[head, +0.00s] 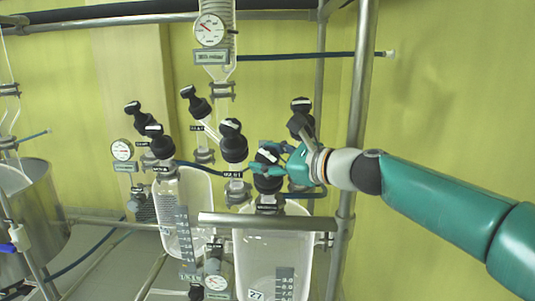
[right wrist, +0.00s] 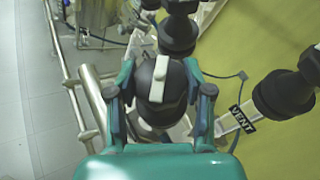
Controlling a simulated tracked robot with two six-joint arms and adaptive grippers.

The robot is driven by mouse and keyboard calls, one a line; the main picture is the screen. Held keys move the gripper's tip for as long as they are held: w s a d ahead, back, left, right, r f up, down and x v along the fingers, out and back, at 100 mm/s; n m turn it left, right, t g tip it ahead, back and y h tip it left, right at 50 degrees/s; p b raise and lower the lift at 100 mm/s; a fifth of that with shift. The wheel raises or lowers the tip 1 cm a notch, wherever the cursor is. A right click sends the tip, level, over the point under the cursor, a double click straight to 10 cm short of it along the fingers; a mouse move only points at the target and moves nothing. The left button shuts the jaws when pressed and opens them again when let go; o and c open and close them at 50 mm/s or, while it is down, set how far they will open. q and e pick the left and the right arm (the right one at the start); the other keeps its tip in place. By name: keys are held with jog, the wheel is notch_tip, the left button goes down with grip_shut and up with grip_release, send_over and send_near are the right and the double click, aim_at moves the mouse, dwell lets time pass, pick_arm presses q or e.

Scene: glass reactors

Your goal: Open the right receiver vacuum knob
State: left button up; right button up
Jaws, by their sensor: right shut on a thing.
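The right receiver (head: 272,245) is a clear glass vessel at the lower middle of the head view. Above it sits a black knob with a white bar on top (head: 268,156), and my right gripper (head: 270,168) is around it, coming from the right. In the right wrist view my gripper's two fingers (right wrist: 160,92) are on either side of the same knob (right wrist: 157,108), shut on it. The white bar runs roughly up and down in that view. The label of this knob cannot be read. My left gripper is not in view.
Other black knobs stand close by, one at the upper left (head: 232,141) and one behind my gripper (head: 301,118). A VENT label (right wrist: 242,120) is beside the held knob. A steel rail (head: 265,221) crosses in front, and a vertical pole (head: 358,110) stands near my arm.

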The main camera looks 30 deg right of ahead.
aim_at(268, 153)
jog(key=shift+d+r+n+g+y, duration=0.1)
jog(key=shift+r+n+g+y, duration=0.05)
jog(key=shift+n+g+y, duration=0.95)
jog(key=shift+n, duration=0.3)
jog(key=o, duration=1.2)
jog(key=shift+c, duration=0.2)
jog(key=shift+r, duration=4.8)
